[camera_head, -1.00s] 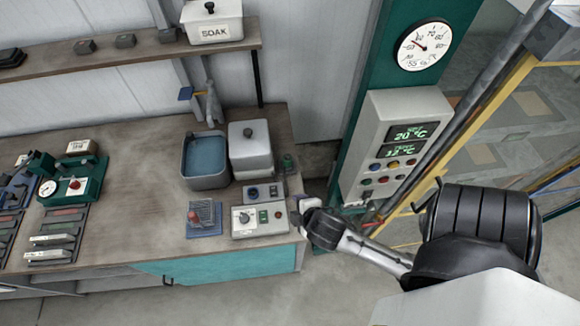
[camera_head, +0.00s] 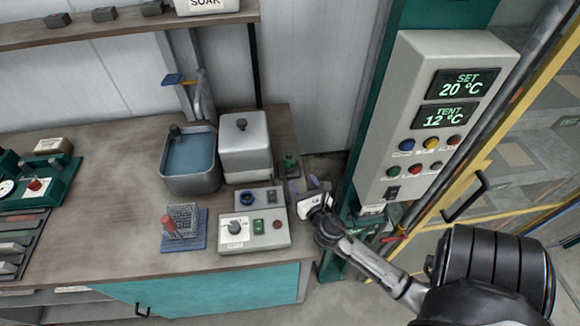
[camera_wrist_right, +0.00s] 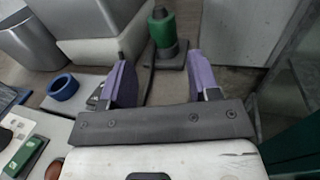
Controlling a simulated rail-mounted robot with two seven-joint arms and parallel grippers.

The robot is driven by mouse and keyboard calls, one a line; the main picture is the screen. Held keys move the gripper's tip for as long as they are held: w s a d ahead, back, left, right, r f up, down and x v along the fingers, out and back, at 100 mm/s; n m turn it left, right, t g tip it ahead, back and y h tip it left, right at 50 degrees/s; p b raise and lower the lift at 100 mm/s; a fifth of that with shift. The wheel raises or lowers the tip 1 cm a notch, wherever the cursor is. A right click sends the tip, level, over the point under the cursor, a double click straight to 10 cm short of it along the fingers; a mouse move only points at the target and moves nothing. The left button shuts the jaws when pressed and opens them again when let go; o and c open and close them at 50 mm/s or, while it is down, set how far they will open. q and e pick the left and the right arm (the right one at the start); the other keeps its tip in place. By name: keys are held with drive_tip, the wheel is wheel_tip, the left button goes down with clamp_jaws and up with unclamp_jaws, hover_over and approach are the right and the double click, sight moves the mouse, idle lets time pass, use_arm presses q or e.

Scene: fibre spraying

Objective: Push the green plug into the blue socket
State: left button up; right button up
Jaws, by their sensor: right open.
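The green plug (camera_head: 290,164) stands upright on a small dark base near the back right corner of the bench. It also shows in the right wrist view (camera_wrist_right: 162,30), beyond the fingertips. The blue socket (camera_head: 247,197) is a blue ring on a small grey panel, left of the plug and closer to me; the wrist view shows it at the left (camera_wrist_right: 63,87). My right gripper (camera_head: 302,188) is open and empty at the bench's right edge, just in front of the plug. Its purple fingers (camera_wrist_right: 160,75) point toward the plug without touching it. My left gripper is out of view.
A grey control box (camera_head: 254,241) with a knob lies in front of the socket panel. A lidded grey container (camera_head: 244,150) and a water basin (camera_head: 190,177) stand behind. A thermometer cabinet (camera_head: 394,160) rises to the right of my gripper.

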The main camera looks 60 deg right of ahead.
sight(287, 154)
drive_tip(key=x, duration=1.3)
drive_tip(key=shift+d+b, duration=0.15)
drive_tip(key=shift+b, duration=0.15)
drive_tip(key=c, duration=0.7)
